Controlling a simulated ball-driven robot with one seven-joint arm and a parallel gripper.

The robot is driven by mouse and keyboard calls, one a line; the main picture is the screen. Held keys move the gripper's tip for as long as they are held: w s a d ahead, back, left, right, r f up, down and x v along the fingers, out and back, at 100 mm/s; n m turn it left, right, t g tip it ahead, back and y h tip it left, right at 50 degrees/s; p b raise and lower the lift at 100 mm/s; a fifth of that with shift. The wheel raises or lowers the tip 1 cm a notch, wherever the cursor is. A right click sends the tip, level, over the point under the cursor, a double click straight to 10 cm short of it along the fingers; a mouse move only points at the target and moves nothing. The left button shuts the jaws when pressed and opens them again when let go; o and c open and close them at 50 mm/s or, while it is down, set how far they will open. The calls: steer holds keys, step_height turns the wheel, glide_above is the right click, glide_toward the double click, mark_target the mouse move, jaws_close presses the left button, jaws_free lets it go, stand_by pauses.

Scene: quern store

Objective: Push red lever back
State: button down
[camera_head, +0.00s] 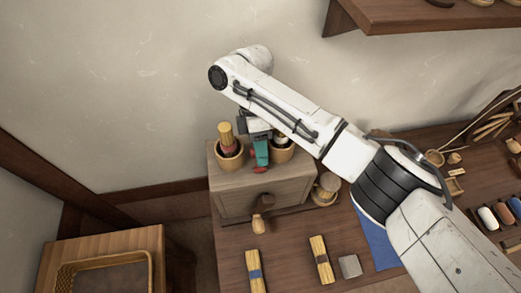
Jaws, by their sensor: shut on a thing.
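A small red lever (261,169) shows near the front edge of the top of a grey-brown wooden box (233,193) that stands on the workbench. My gripper (261,154), with teal fingers, reaches down over the box top and is shut on the red lever. Most of the lever is hidden behind the fingers, so its tilt cannot be told.
A wooden knob (262,201) sticks out in front. A wall shelf (420,14) hangs at upper right.

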steer(key=shift+w, duration=0.1)
steer(key=c, duration=1)
jaws_free()
steer(key=shift+c, duration=0.2)
steer(key=shift+r, duration=0.1)
steer(key=v, duration=0.7)
steer(key=shift+r, duration=0.15)
